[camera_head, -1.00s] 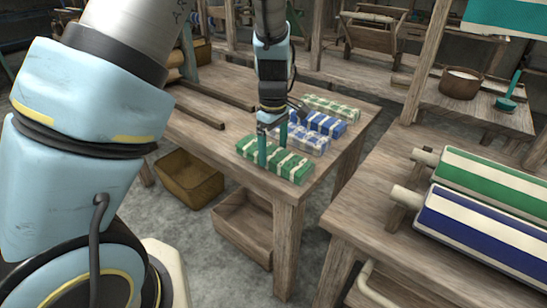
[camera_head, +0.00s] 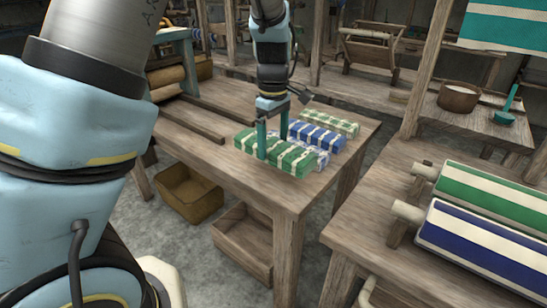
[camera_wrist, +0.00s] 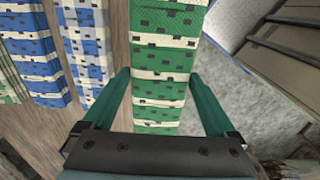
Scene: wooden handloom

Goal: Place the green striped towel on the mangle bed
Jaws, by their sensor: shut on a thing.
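The green and white striped towel (camera_head: 290,163) is a long folded block, held between the two teal fingers of my gripper (camera_head: 273,146). It appears slightly raised over the near right end of the wooden table. In the wrist view the towel (camera_wrist: 160,60) runs lengthwise between the fingers (camera_wrist: 160,95), which are shut across its width. The mangle seems to be the teal frame with wooden rollers (camera_head: 168,76) at the table's far left. Dark wooden rails (camera_head: 190,122) lie on the table in front of it; which part is the bed is unclear.
A blue striped towel (camera_head: 318,137), a pale blue patterned one (camera_head: 322,158) and a green checked one (camera_head: 332,121) lie beside the held towel. Bare tabletop (camera_head: 215,150) is left of it. Two crates (camera_head: 190,192) (camera_head: 243,240) stand below. Another table (camera_head: 370,235) carries striped cloth rolls.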

